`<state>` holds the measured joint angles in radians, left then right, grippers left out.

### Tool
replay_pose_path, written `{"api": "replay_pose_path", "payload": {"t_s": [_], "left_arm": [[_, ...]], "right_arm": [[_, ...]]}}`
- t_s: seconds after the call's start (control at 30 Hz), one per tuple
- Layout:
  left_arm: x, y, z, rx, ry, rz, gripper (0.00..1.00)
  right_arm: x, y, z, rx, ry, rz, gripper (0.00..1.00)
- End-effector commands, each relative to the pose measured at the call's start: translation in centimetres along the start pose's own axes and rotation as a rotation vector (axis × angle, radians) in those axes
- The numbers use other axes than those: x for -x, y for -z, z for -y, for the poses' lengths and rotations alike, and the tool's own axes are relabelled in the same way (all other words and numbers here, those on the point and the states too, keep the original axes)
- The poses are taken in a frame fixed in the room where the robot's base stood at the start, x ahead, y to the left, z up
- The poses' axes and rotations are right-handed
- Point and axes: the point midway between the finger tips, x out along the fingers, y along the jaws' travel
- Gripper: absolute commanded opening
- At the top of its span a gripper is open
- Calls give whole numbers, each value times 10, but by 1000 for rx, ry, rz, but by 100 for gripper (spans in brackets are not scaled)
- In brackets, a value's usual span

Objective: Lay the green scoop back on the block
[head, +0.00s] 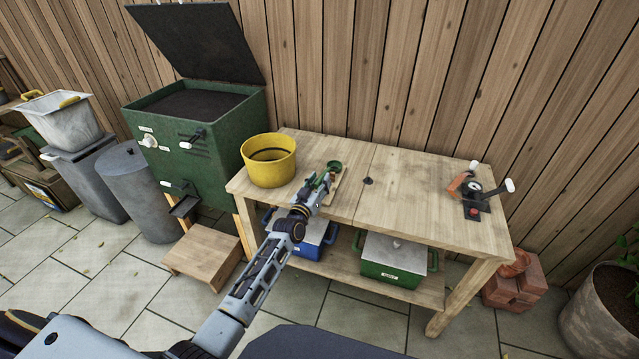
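The green scoop (334,166) shows as a small green bowl at the tip of my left gripper, over the workbench. A pale wooden block (334,187) seems to lie on the bench just under and beside it, mostly covered by the gripper. My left gripper (320,184) reaches in from the bottom left and its fingers are at the scoop's handle. The fingers are too small and overlapped to tell whether they are closed on it, or whether the scoop touches the block. My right gripper is not in view.
A yellow pot (269,161) stands left of the gripper on the workbench (415,205). A dark tool with a red button (472,208) is at the right end. Blue (312,240) and green (393,260) lidded boxes sit on the shelf below. The bench's middle is mostly clear.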

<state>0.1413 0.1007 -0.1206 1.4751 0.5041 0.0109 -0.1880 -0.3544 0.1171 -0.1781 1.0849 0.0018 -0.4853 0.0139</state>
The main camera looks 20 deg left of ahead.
Motion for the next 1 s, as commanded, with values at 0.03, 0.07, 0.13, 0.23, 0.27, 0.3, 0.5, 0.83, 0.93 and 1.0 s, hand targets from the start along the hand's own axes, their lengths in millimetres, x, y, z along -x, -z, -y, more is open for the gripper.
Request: {"api": "replay_pose_path", "payload": {"t_s": [0.03, 0.07, 0.13, 0.23, 0.27, 0.3, 0.5, 0.83, 0.93, 1.0], "left_arm": [[0, 0, 0, 0, 0, 0, 47], [0, 0, 0, 0, 0, 0, 47], [0, 0, 0, 0, 0, 0, 47], [0, 0, 0, 0, 0, 0, 47], [0, -1, 0, 0, 0, 1, 47], [0, -1, 0, 0, 0, 1, 47], [3, -1, 0, 0, 0, 1, 47], [24, -2, 0, 1, 0, 2, 47], [32, -1, 0, 1, 0, 2, 47], [38, -1, 0, 0, 0, 2, 47]], "right_arm": [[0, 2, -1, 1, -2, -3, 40], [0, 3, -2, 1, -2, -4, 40], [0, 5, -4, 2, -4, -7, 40], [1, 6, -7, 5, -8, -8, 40], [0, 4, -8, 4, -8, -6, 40], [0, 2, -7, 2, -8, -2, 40], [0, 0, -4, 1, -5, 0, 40], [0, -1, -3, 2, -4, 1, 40], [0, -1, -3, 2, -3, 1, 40], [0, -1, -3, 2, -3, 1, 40]]}}
